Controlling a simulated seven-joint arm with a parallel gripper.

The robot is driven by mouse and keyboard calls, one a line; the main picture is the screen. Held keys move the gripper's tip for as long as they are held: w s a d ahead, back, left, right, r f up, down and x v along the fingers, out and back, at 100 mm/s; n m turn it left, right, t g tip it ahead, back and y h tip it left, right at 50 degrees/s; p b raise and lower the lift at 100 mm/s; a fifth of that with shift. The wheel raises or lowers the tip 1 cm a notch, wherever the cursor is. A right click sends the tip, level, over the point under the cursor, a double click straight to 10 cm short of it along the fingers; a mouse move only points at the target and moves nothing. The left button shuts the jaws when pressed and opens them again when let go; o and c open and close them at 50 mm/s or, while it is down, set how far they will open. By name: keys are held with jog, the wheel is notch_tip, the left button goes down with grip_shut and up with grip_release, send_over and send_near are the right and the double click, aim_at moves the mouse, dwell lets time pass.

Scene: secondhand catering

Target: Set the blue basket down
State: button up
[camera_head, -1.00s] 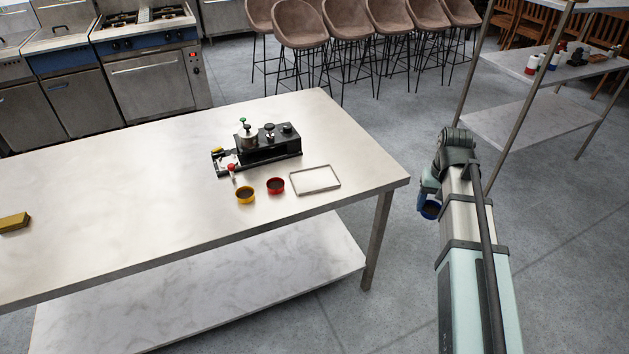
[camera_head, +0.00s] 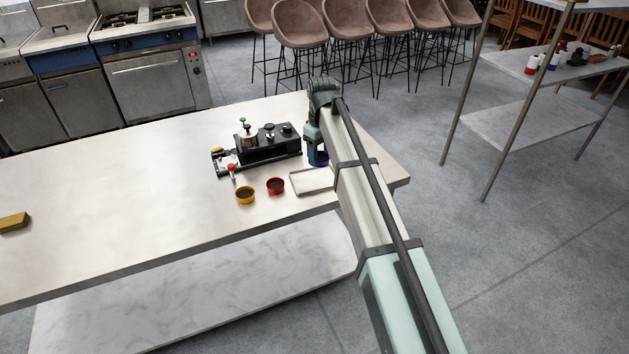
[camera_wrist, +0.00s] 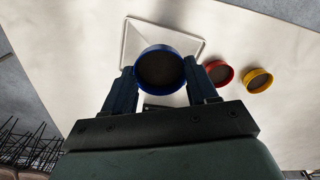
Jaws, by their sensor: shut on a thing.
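The blue basket (camera_head: 318,157) is a small round cup with a dark inside. In the wrist view the basket (camera_wrist: 160,70) sits between the two fingers of my gripper (camera_wrist: 161,84), which is shut on it. In the head view it hangs below my wrist, above the right part of the steel table, by the black machine's right end. How high it is above the table I cannot tell. My arm hides part of it and the gripper fingers in the head view. A shallow rectangular tray (camera_head: 296,189) lies close by, partly behind my arm.
A red basket (camera_head: 276,186) and a yellow basket (camera_head: 245,195) stand on the table (camera_head: 120,200) left of the tray. The black machine (camera_head: 268,147) with knobs stands behind them. A yellow block (camera_head: 14,222) lies far left. The table between is clear.

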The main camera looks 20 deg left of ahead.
jog(key=shift+w+a+r+n, duration=0.2)
jog(key=shift+w+a+n, duration=0.25)
jog(key=shift+a+n, duration=0.35)
jog(key=a+n, duration=0.1)
jog(key=n, duration=0.6)
send_near(315, 180)
jog(key=shift+a+f, duration=0.2)
jog(key=shift+f, duration=2.7)
jog(key=shift+f, duration=0.1)
jog(key=o, duration=1)
notch_tip(315, 180, up, 12)
jog(key=shift+r, duration=0.1)
